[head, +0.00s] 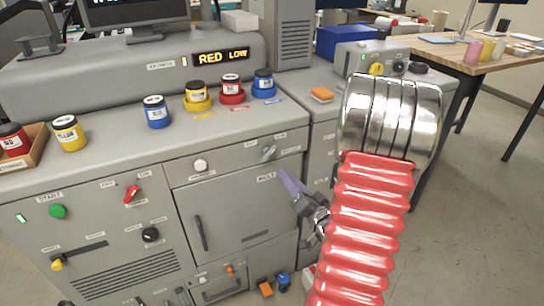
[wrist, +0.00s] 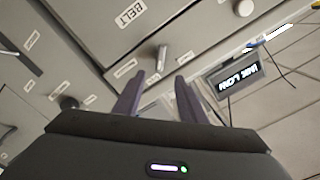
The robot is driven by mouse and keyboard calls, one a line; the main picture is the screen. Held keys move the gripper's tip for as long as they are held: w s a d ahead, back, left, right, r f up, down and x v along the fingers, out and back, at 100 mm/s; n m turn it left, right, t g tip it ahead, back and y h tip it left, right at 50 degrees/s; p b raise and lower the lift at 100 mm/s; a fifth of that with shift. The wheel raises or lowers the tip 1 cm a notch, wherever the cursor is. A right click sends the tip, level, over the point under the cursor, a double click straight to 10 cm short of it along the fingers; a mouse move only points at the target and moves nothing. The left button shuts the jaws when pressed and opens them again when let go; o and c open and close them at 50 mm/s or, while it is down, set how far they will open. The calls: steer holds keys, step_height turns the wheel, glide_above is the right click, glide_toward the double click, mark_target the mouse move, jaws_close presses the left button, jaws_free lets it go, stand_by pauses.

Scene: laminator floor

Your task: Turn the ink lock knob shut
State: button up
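A small grey lever-like knob (head: 269,152), which I take to be the ink lock knob, is on the upper right of the grey machine's front. Small labels beside it are too small to read. In the wrist view the knob (wrist: 162,55) stands beyond the fingertips, roughly in line with the gap between them. My gripper (head: 287,178) has purple fingers and is just below and to the right of the knob in the head view. In the wrist view my gripper (wrist: 158,82) is open and empty, apart from the knob.
A panel labelled BELT (head: 230,205) is below the knob. A red knob (head: 131,193) and a green button (head: 58,211) are farther left. Ink jars, including a blue jar (head: 157,112), stand on the ledge above. A display (head: 221,56) reads RED LOW. Open floor lies right.

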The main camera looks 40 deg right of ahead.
mark_target(271, 154)
steer(key=shift+w, duration=0.1)
steer(key=x, duration=1.3)
steer(key=shift+w+d, duration=0.15)
steer(key=shift+w, duration=0.1)
steer(key=shift+c, duration=0.2)
jaws_close()
